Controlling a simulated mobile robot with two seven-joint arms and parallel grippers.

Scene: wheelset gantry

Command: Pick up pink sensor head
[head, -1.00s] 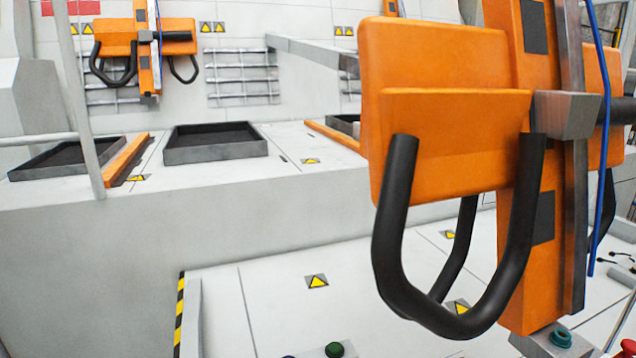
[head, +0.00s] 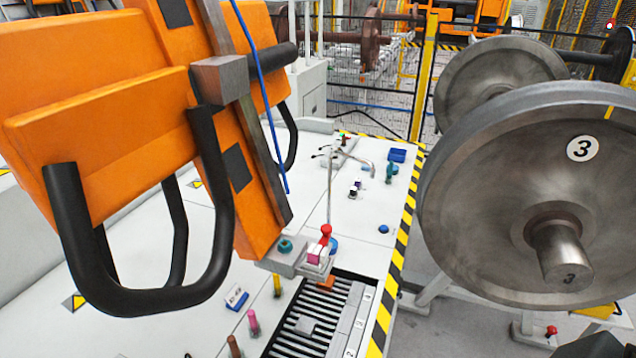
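A pink peg-shaped piece (head: 253,322) stands on the white deck at the lower middle of the head view, left of a dark slotted rack (head: 310,322). A small pink and white block (head: 315,254) sits at the grey foot of the orange gantry, just below a red knob (head: 325,232). I cannot tell which of these two is the pink sensor head. Neither of my grippers is in view.
A large orange gantry unit (head: 100,120) with black looped handles fills the left. A steel wheelset marked 3 (head: 500,200) stands at the right, beyond the deck's yellow-black edge (head: 393,282). Yellow (head: 277,286) and brown (head: 235,346) pegs stand near the pink peg.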

